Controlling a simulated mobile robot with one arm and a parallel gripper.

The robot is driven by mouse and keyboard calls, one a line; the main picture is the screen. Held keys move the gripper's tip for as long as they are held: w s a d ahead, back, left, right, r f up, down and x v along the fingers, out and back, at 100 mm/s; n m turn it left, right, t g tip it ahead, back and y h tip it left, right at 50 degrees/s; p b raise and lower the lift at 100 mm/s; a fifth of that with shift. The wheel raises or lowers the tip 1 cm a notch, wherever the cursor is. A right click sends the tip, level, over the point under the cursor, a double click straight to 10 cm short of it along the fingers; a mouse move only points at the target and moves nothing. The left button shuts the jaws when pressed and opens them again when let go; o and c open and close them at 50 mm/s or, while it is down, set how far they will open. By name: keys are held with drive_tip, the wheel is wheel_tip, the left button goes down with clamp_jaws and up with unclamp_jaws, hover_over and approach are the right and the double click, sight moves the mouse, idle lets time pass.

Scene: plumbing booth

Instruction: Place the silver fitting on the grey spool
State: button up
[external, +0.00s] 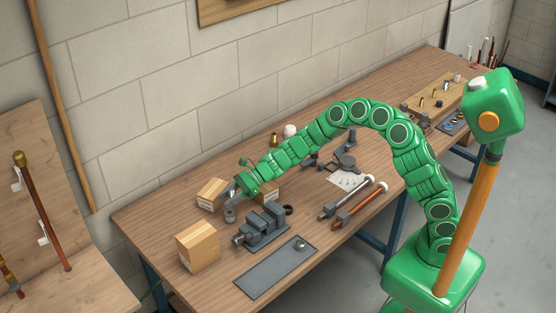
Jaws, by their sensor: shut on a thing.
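My gripper (234,202) is at the far left end of my arm, pointing down over the left part of the workbench. It is shut on a small silver-grey piece, which I take to be the silver fitting; the fingers mostly hide it. The grey spool (230,216) is a short round grey piece standing right below the fingertips. I cannot tell whether the held fitting touches the spool or is just above it.
Cardboard boxes stand on the workbench (150,222) behind the gripper (211,193) and at front left (197,248). A grey vise (262,226) is close on the right. A grey mat (268,276) bears a small metal piece (299,244). Two pipe wrenches (358,208) lie further right.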

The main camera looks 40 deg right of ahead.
sight(227, 213)
drive_tip(key=shift+w+a+f, duration=0.25)
drive_tip(key=shift+w+f, duration=0.15)
drive_tip(key=shift+f, duration=0.2)
drive_tip(key=shift+w+a+f, duration=0.25)
drive_tip(key=shift+w+f, duration=0.1)
drive_tip(key=shift+f, duration=1.7)
drive_tip(key=o, duration=1.1)
drive_tip(key=shift+f, duration=0.1)
drive_tip(key=shift+o, duration=0.2)
drive_tip(key=shift+d+r, duration=0.2)
drive_tip(key=v, duration=1.1)
drive_tip(key=shift+s+d, duration=0.2)
drive_tip(key=shift+d, duration=0.1)
